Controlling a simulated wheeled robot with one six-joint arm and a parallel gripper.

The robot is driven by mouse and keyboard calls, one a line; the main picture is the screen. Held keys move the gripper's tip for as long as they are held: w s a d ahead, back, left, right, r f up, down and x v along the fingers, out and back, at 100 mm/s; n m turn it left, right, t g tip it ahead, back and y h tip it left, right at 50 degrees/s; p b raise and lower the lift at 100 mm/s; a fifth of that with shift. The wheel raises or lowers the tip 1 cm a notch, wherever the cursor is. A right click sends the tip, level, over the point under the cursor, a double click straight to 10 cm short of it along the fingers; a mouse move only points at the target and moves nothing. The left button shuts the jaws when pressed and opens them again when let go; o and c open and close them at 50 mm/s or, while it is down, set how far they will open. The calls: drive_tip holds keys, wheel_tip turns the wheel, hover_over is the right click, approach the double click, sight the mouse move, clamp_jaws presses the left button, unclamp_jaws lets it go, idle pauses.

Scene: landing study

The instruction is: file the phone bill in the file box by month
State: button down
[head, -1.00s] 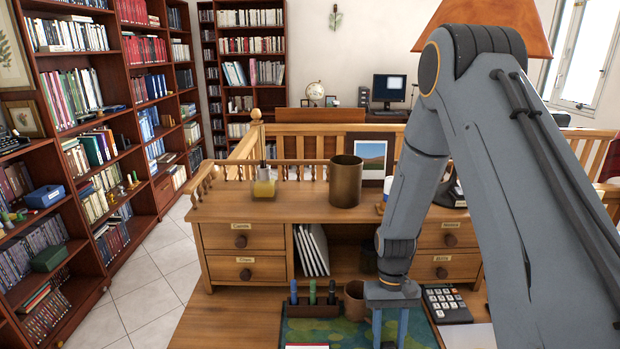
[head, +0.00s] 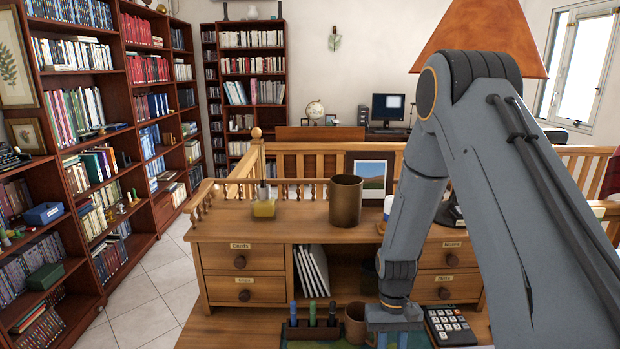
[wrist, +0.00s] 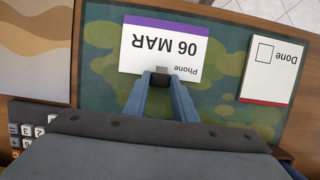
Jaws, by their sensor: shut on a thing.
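The phone bill (wrist: 165,46) is a white sheet with a purple band, reading "Phone" and "06 MAR", upside down in the wrist view. My gripper (wrist: 163,74) is shut on the bill's edge nearest me, above the green desk mat (wrist: 225,95). In the head view my gripper (head: 396,340) is cut off by the bottom edge, and the bill is out of sight there. I cannot tell how high the bill is above the mat. I make out no file box in either view.
A white "Done" card (wrist: 271,62) lies on the mat. A calculator (head: 450,326), a brown cup (head: 355,322) and a pen holder (head: 312,331) stand near my gripper. The desk hutch (head: 330,235) with labelled drawers rises behind, bearing a brown bin (head: 346,201).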

drive_tip(key=shift+r, duration=0.1)
drive_tip(key=shift+r+p, duration=2)
drive_tip(key=shift+r, duration=0.95)
